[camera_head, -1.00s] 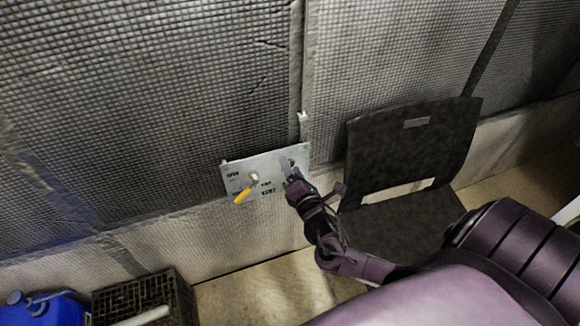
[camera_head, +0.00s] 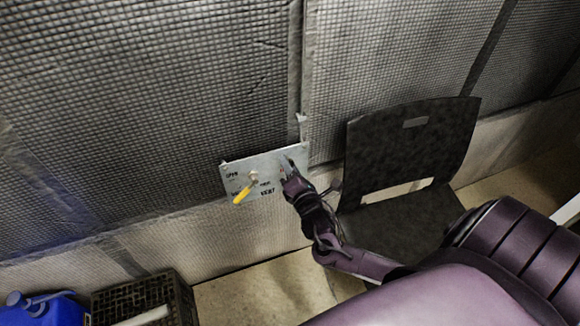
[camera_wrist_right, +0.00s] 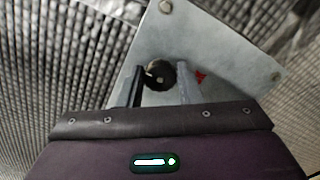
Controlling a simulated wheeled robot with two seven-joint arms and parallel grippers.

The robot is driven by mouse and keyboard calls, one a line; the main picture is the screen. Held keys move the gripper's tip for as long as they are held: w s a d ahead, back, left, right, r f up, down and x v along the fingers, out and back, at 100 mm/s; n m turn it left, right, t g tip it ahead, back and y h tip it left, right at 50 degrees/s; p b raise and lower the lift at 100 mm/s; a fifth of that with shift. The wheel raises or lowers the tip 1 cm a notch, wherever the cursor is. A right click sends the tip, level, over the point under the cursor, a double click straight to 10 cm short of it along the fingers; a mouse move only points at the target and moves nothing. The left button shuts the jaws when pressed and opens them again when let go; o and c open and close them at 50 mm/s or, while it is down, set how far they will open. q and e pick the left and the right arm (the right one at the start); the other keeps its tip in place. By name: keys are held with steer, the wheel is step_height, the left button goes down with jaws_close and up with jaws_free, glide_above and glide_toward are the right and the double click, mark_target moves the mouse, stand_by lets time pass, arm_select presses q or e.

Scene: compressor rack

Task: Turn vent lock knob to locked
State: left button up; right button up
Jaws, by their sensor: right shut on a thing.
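A light metal panel (camera_head: 237,175) is fixed on the padded wall. It carries a yellow-handled lever (camera_head: 244,192) at its left part, with black lettering around it. In the right wrist view a dark round knob (camera_wrist_right: 160,73) sits on the panel (camera_wrist_right: 215,35), with a small red mark (camera_wrist_right: 201,78) to its right. My right gripper (camera_head: 288,170) is at the panel's right part. In the wrist view its two fingers (camera_wrist_right: 160,82) are on either side of the knob, shut on it. The gripper hides most of the knob in the head view. My left gripper is not in view.
A dark chair (camera_head: 410,150) stands right of the panel, close behind my right arm. A black crate (camera_head: 145,297) and a blue jug (camera_head: 45,308) are on the floor at lower left. The floor (camera_head: 265,292) below the panel is clear.

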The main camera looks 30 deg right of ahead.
steer(key=m+p, duration=0.4)
steer(key=m, duration=1.3)
steer(key=shift+f+m, duration=0.15)
steer(key=shift+m, duration=0.15)
stand_by(0.6)
steer(key=o, duration=1)
steer(key=v, duration=0.7)
steer(key=shift+s+a, duration=0.15)
steer(key=shift+s, duration=0.25)
